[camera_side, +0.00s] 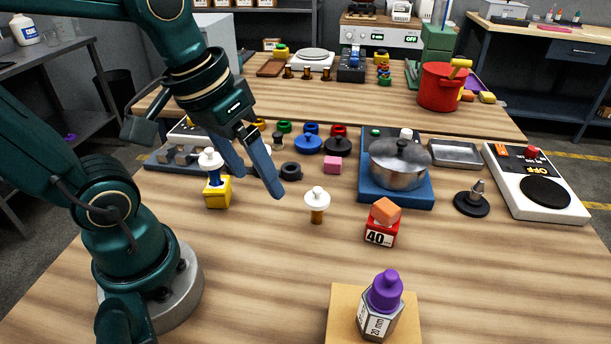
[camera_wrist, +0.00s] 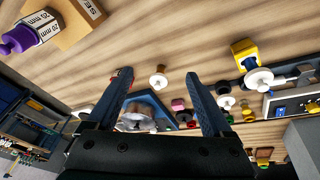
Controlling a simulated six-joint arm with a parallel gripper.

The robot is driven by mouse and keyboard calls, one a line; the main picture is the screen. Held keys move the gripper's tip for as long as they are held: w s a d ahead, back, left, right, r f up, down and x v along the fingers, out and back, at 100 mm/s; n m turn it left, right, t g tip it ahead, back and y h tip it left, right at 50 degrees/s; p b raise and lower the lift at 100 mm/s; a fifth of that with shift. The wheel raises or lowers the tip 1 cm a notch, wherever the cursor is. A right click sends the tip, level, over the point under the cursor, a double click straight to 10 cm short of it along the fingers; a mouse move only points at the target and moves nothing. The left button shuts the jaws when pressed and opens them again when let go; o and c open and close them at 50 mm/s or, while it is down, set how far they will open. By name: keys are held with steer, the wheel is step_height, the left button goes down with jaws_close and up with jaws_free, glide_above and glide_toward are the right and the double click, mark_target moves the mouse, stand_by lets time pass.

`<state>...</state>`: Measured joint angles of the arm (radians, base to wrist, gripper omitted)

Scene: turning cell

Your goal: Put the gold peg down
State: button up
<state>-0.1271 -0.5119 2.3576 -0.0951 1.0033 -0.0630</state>
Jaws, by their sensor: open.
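The gold peg (camera_side: 316,216) stands upright on the bare wood table, with a white knobbed cap (camera_side: 317,198) on its top. In the wrist view the white cap (camera_wrist: 158,80) shows small, between my two fingers in the picture. My gripper (camera_side: 259,185) is open and empty, above the table to the left of the peg in the side view. Its fingers (camera_wrist: 158,74) are spread wide in the wrist view. Nothing touches the peg.
A yellow block (camera_side: 217,192) with a white knob stands left. A red block marked 40 (camera_side: 381,233) bears an orange cube (camera_side: 384,211). A steel pot (camera_side: 398,172) sits on a blue stand behind. A purple-topped hex piece (camera_side: 381,315) stands in front. Table left of it is clear.

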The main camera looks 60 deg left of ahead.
steer(key=m+t, duration=0.1)
steer(key=s+m+t, duration=0.1)
steer(key=shift+s+d+r+m, duration=0.15)
steer(key=shift+d+m, duration=0.1)
steer(key=shift+m, duration=0.05)
stand_by(1.2)
